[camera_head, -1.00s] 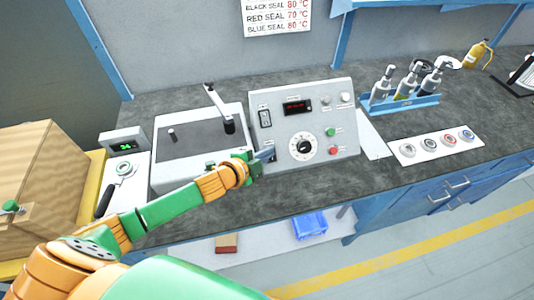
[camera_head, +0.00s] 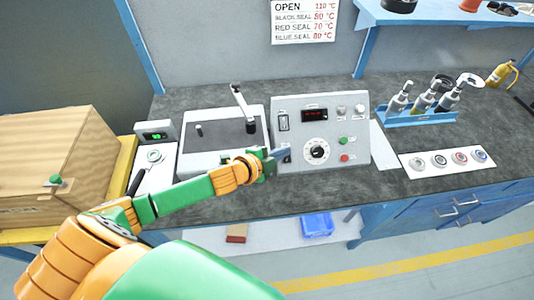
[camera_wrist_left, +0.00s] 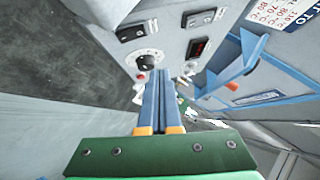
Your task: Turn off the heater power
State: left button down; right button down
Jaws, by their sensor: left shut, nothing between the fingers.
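The heater control panel (camera_head: 354,150) is a light grey sloped box. It has a lit red display (camera_head: 315,115), a black-and-white dial (camera_head: 317,152), a green button (camera_head: 343,141) and a red button (camera_head: 345,158). An upper rocker switch (camera_head: 283,122) is at its left; in the left wrist view it shows at the top (camera_wrist_left: 200,17). A lower dark rocker switch (camera_wrist_left: 131,32) also shows there. My left gripper (camera_head: 284,154) is shut and empty at the panel's lower left, hiding most of the lower switch; contact cannot be told. My right gripper is out of view.
A grey box with a lever (camera_head: 215,140) stands left of the panel, beside a small unit with a green display (camera_head: 155,134). A white plate with several round seals (camera_head: 450,174) and a blue tool rack (camera_head: 417,115) are at the right.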

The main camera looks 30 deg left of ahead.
pick_arm(q)
jog(key=r+v, duration=0.1)
jog(key=v, duration=0.7)
jog(key=shift+w+a, duration=0.15)
jog(key=shift+a, duration=0.25)
